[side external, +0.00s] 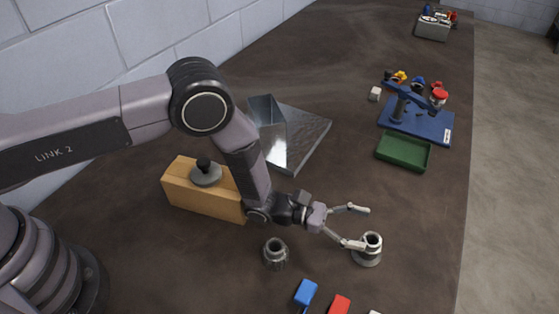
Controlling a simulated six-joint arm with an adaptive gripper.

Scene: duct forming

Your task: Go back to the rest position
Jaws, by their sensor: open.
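My gripper (358,227) is open, its two fingers spread apart and pointing right, with nothing visible between them. The lower fingertip is beside or in front of a grey metal flanged cylinder (368,252); I cannot tell whether they touch. A second metal cylinder (276,256) stands on the table below my wrist. A wooden block (182,190) with a dark knobbed round piece (205,176) on top is left of my forearm, which hides part of the block.
A bent sheet-metal piece (307,140) lies behind my forearm. A green tray (404,152) and a blue board (424,122) with a dark fixture are at right. A white cube (375,94), blue block (306,292) and red block (340,304) lie on the dark table (400,40). A grey bin (433,30) is far back.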

